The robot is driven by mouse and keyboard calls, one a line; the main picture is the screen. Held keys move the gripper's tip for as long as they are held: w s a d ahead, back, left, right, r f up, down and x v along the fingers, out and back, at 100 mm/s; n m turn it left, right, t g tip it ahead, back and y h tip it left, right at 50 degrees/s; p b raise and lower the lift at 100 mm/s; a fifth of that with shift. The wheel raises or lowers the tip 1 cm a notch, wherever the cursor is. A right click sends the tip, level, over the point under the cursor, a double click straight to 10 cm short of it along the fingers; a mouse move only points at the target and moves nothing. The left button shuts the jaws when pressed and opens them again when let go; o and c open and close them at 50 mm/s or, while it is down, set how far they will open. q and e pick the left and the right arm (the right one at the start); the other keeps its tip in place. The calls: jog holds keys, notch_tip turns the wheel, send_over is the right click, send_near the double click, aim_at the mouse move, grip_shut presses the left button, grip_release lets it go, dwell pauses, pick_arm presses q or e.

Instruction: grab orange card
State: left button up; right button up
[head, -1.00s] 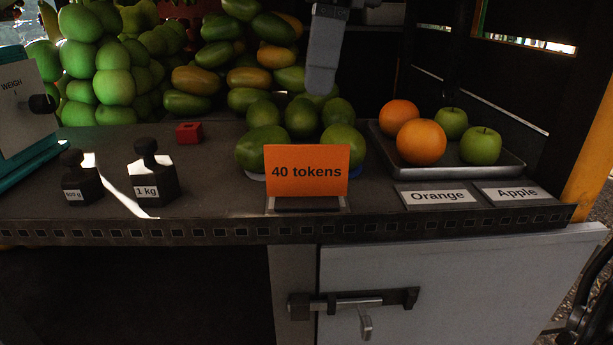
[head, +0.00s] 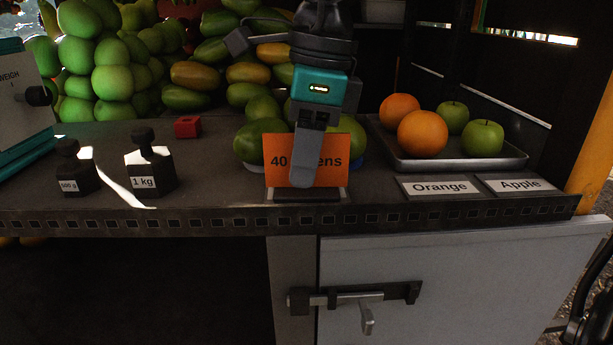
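The orange card (head: 333,162) reading "40 tokens" stands upright in a small holder (head: 322,195) near the front edge of the counter. My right gripper (head: 303,180) comes down from above and its grey finger overlaps the middle of the card, hiding part of the text. Only one finger shows clearly, seen edge-on, so its opening and any contact with the card cannot be told. My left gripper is not in view.
Green mangoes (head: 262,140) lie right behind the card. A metal tray (head: 515,158) with oranges and apples is to the right, beside the Orange label (head: 440,187). Black weights (head: 150,170) and a red block (head: 187,127) are on the left.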

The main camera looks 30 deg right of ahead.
jog(key=shift+f+b, duration=0.2)
jog(key=shift+b, duration=0.1)
dwell(0.4)
grip_shut()
dwell(0.3)
